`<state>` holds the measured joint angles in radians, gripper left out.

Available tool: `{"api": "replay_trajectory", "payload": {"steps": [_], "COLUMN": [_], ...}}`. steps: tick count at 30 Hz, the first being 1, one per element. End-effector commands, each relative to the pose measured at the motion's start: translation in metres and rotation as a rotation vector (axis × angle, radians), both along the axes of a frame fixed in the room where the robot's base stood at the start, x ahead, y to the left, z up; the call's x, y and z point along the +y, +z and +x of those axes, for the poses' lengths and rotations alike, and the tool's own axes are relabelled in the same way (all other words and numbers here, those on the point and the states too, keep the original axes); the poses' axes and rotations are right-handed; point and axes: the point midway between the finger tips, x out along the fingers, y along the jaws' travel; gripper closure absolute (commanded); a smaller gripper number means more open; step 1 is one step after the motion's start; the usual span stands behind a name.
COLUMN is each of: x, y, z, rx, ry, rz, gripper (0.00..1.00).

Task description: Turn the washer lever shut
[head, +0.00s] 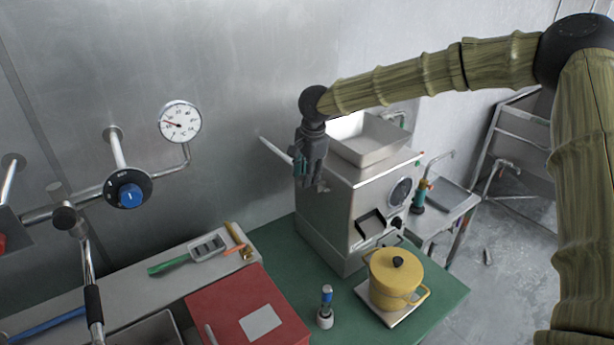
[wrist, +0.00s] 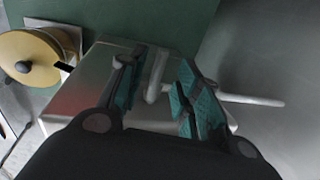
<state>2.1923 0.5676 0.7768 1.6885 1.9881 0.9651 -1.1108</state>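A pale lever (head: 276,151) sticks out to the left from the left side of the metal bean grinder (head: 325,212) in the head view. In the wrist view the lever (wrist: 255,100) runs out to the right behind one finger, and its pale stub shows between the fingers. My gripper (head: 311,182) points down at the grinder's left side, by the lever. In the wrist view my gripper (wrist: 160,78) has its teal pads apart, with the stub in the gap. I cannot tell whether either pad touches it. The lever's pivot is partly hidden.
The grinder has a white hopper (head: 370,145) on top. A yellow pot (head: 393,278) stands in front on the green counter (head: 440,292). A red box (head: 235,300) and a small bottle (head: 325,308) are nearby. A gauge (head: 180,122) and blue knob (head: 130,195) are at left.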

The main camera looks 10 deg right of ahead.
Motion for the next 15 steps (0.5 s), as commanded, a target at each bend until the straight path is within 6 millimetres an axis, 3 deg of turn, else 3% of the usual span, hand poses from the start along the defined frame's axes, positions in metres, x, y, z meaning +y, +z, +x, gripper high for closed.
{"api": "replay_trajectory", "payload": {"steps": [15], "x": [-0.008], "y": [0.086], "z": [-0.015], "rx": [0.0], "ry": [-0.002], "rz": [0.002], "gripper": [0.66]}}
